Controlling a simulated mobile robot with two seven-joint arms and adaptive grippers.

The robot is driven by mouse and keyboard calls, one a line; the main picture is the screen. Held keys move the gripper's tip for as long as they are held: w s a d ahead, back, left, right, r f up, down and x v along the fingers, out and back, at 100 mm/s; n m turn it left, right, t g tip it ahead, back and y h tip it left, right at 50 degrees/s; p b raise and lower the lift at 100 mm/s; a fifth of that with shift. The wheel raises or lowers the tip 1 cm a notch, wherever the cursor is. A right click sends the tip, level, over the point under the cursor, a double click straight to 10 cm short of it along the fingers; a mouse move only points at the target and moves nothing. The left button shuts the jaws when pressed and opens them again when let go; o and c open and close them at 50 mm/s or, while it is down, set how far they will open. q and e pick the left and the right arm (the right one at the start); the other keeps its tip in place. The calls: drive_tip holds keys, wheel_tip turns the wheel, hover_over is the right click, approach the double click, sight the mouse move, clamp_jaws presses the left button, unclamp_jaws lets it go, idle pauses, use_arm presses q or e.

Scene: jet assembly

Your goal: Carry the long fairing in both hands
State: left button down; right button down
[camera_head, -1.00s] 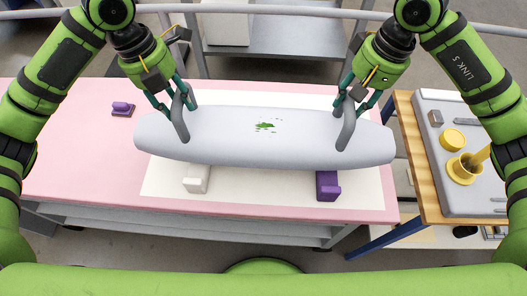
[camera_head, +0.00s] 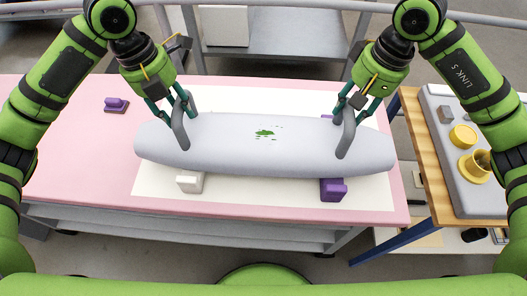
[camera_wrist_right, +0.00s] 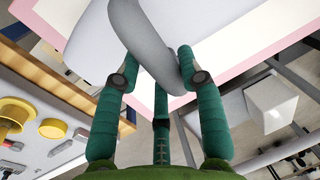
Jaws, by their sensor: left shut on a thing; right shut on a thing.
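The long fairing (camera_head: 230,150) is a pale grey, rounded body lying across the middle of the head view, with a green mark on top. It has a grey upright handle near each end. My left gripper (camera_head: 181,106) is shut on the left handle (camera_head: 179,132). My right gripper (camera_head: 347,107) is shut on the right handle (camera_head: 347,137). In the right wrist view, the fingers of my right gripper (camera_wrist_right: 158,65) close around the grey handle (camera_wrist_right: 140,35). The fairing is roughly level over the table; I cannot tell whether it touches the blocks below.
The pink table (camera_head: 75,150) bears a white mat (camera_head: 260,198), a white block (camera_head: 190,182) and a purple block (camera_head: 333,190) below the fairing's front edge. A small purple piece (camera_head: 116,105) lies at left. At right, a wooden bench (camera_head: 424,165) holds yellow parts (camera_head: 463,136).

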use_arm(q)
drive_tip(key=shift+w+d+f, duration=0.15)
drive_tip(key=shift+d+f, duration=0.15)
use_arm(e)
drive_tip(key=shift+s+a+f, duration=0.15)
drive_tip(key=shift+a+f, duration=0.25)
use_arm(q)
drive_tip(key=c, duration=0.8)
unclamp_jaws()
drive_tip(key=shift+r, duration=0.2)
use_arm(e)
drive_tip(key=c, duration=0.8)
unclamp_jaws()
drive_tip(key=shift+r, duration=0.2)
drive_tip(key=shift+o, duration=0.2)
drive_tip(key=shift+d, duration=0.1)
use_arm(q)
drive_tip(key=shift+a, duration=0.1)
